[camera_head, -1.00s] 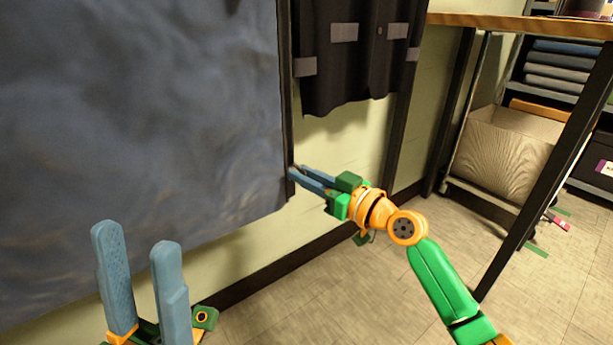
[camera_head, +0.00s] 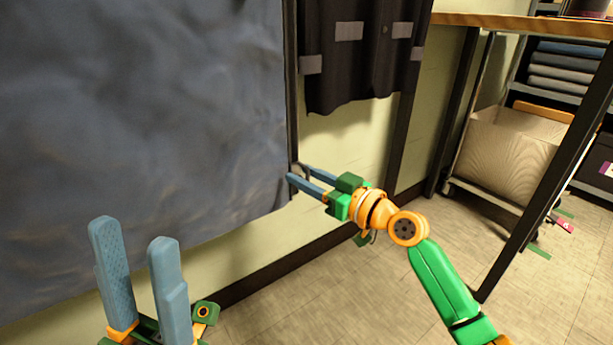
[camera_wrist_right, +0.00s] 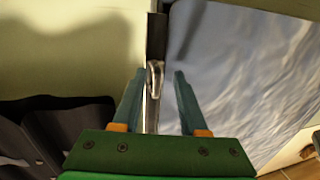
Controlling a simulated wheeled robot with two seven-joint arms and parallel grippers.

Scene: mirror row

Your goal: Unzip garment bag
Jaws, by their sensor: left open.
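The garment bag (camera_head: 140,120) is a large blue-grey sheet filling the left of the head view, and it also shows on the right of the right wrist view (camera_wrist_right: 240,80). A dark zipper strip (camera_head: 291,90) runs down its right edge. A metallic zipper pull (camera_wrist_right: 155,78) lies near the strip's lower end. My right gripper (camera_head: 298,172) is open at the bag's lower right edge. In the wrist view its fingers (camera_wrist_right: 158,72) stand apart on either side of the pull. My left gripper (camera_head: 133,230) is open and empty in front of the bag's lower part.
A dark garment with grey patches (camera_head: 360,50) hangs right of the bag. The floor (camera_head: 400,290) is mostly clear.

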